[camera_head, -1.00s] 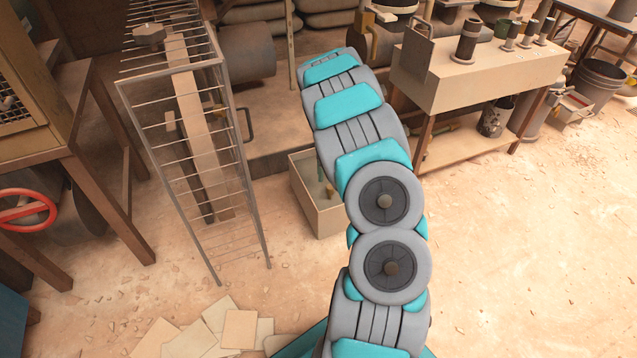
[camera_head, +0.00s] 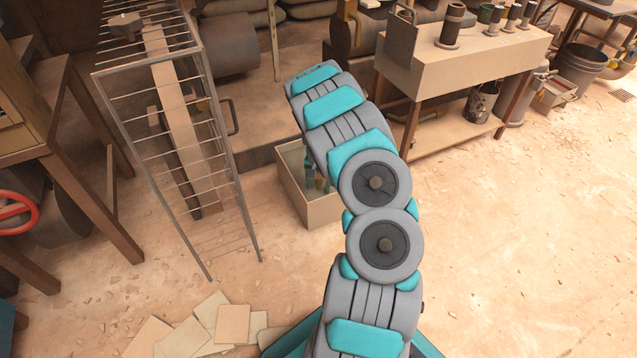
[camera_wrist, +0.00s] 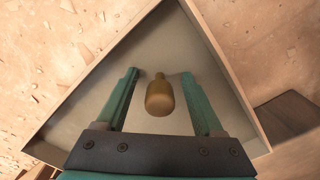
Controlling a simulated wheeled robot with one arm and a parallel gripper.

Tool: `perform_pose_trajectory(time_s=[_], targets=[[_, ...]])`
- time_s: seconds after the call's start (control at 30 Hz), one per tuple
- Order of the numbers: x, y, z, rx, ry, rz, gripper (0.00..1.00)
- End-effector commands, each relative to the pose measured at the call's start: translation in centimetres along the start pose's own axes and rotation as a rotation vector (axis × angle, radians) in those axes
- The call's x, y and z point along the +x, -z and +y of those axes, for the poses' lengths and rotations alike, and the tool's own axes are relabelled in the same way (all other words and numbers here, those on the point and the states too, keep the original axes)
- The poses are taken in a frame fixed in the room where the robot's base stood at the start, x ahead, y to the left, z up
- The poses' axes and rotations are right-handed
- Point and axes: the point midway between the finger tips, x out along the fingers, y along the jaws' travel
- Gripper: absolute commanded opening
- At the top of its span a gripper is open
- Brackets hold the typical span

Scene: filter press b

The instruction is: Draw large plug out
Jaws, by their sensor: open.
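A brass-coloured, rounded plug-like piece (camera_wrist: 159,97) shows in the wrist view inside a pale open box (camera_head: 322,212). The narrow end of the piece points up in the picture. My gripper (camera_wrist: 160,73) is open, with one teal finger on each side of the piece and gaps between. I cannot tell how deep the fingers are relative to it. In the head view my gripper (camera_head: 316,180) shows partly at the box opening; my arm hides some of it, and the brass piece cannot be made out there.
A bench (camera_head: 470,62) at the upper right carries several upright dark cylinders, the largest (camera_head: 452,24) at its left. A wire rack (camera_head: 190,150) stands left of the box. Loose flat tiles (camera_head: 232,322) lie on the floor. The floor at right is open.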

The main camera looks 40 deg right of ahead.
Motion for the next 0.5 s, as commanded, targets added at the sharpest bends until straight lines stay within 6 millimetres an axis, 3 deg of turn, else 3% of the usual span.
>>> perform_pose_trajectory(time_s=[0.07,0.5], targets=[[-0.01,0.0,0.0,0.0,0.0,0.0,0.66],[-0.01,0.0,0.0,0.0,0.0,0.0,0.16]])
